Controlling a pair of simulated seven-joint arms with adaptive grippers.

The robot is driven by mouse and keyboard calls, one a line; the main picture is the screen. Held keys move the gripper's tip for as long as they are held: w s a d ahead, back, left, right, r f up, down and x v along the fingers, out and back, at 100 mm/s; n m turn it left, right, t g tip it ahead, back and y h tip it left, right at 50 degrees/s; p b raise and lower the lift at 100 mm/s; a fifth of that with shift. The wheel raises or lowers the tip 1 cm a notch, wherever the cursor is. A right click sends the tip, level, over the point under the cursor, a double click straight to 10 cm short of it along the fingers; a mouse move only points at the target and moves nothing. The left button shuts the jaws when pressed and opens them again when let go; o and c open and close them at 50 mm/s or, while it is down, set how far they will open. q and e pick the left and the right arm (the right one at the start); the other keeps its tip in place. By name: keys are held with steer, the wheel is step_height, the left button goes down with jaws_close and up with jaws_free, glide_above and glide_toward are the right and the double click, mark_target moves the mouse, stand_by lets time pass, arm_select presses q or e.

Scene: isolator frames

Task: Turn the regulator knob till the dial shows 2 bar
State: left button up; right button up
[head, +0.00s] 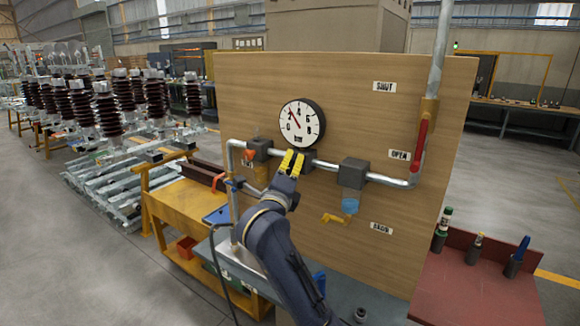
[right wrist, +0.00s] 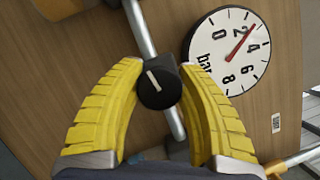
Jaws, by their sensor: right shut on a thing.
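The round white dial (head: 302,124) with a black rim is mounted on a wooden panel. In the right wrist view the dial (right wrist: 232,68) shows its red needle between 2 and 4, nearer the 2. The black regulator knob (right wrist: 158,88), with a white index line, sits on the pipe beside the dial. My right gripper (head: 292,162) is at the pipe just below the dial in the head view. Its yellow fingers (right wrist: 162,68) are shut on the knob, one at each side. In the head view the gripper hides the knob. My left gripper is not in view.
A grey pipe (head: 327,167) runs across the wooden panel (head: 370,120), past dark blocks. A red lever (head: 421,143) is at its right and a blue and yellow valve (head: 350,206) below. A red bench (head: 470,295) with several tools stands at right.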

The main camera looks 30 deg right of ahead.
steer(key=shift+a+f+n+y, duration=0.1)
steer(key=shift+n+y, duration=0.2)
steer(key=shift+n, duration=0.4)
steer(key=o, duration=1.3)
steer(key=shift+s, duration=0.1)
steer(key=v, duration=1.1)
steer(key=shift+s+a, duration=0.25)
steer(key=shift+a, duration=0.05)
